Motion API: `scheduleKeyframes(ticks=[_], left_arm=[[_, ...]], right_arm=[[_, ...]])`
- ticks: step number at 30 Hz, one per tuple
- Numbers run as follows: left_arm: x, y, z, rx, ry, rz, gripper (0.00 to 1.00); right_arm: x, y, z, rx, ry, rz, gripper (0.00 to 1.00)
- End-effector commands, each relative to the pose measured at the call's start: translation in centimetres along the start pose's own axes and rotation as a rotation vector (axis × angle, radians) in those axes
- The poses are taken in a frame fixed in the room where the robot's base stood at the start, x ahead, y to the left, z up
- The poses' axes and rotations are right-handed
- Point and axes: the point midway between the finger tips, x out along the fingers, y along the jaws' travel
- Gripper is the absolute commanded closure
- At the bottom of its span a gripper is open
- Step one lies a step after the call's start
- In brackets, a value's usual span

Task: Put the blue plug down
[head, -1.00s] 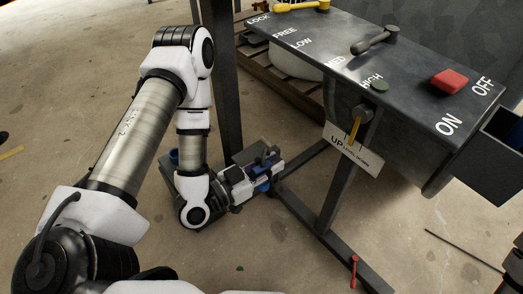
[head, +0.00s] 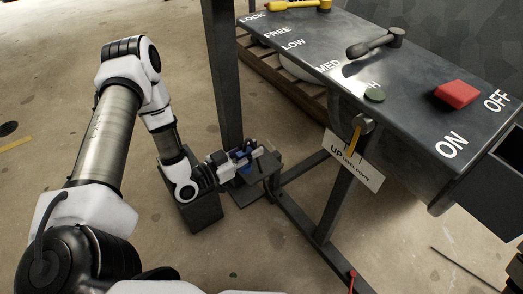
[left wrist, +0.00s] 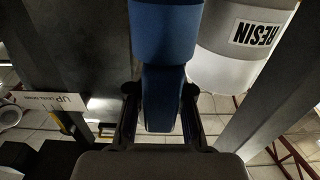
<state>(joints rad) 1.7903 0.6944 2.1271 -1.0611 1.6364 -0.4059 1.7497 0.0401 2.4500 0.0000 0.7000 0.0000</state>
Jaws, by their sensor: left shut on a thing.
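The blue plug (left wrist: 164,50) fills the top middle of the left wrist view, with its narrower lower part between the two fingers of my left gripper (left wrist: 160,105). My left gripper is shut on it. In the head view my left gripper (head: 247,158) is low beside the table's leg, and only a small patch of blue shows at it. It is over or close to a dark flat plate (head: 247,194) by the leg; I cannot tell whether the plug touches anything. My right gripper is not in view.
A white resin bucket (left wrist: 225,70) is behind.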

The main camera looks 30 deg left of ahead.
Motion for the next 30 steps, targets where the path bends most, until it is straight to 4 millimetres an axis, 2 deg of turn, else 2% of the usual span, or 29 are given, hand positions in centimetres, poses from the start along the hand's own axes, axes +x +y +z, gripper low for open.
scheduleKeyframes(ticks=[1,3,8,11,15,26,27,28,30], left_arm=[[1.5,-0.7,0.7,0.007,0.006,0.002,1.0],[3.3,-1.7,0.9,0.005,0.005,0.001,1.0],[5.8,-3.1,0.9,0.001,0.001,0.001,1.0],[6.1,-3.3,1.9,-0.001,-0.001,0.0,1.0],[6.1,-3.3,4.4,-0.001,-0.001,-0.001,1.0],[6.0,-3.3,4.6,-0.001,-0.002,-0.001,1.0],[6.0,-3.3,4.5,-0.001,-0.002,-0.001,0.65],[6.0,-3.3,4.4,-0.001,-0.002,-0.001,0.55],[6.0,-3.3,4.4,-0.001,-0.001,-0.001,0.54]], right_arm=[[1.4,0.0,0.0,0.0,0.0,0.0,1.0],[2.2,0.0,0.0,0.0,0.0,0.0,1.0],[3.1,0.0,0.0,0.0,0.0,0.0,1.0],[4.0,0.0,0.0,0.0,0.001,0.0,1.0],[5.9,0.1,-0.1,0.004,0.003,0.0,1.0],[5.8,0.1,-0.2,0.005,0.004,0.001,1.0],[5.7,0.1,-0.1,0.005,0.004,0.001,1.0],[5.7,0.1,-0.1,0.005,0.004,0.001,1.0],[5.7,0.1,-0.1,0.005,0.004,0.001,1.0]])
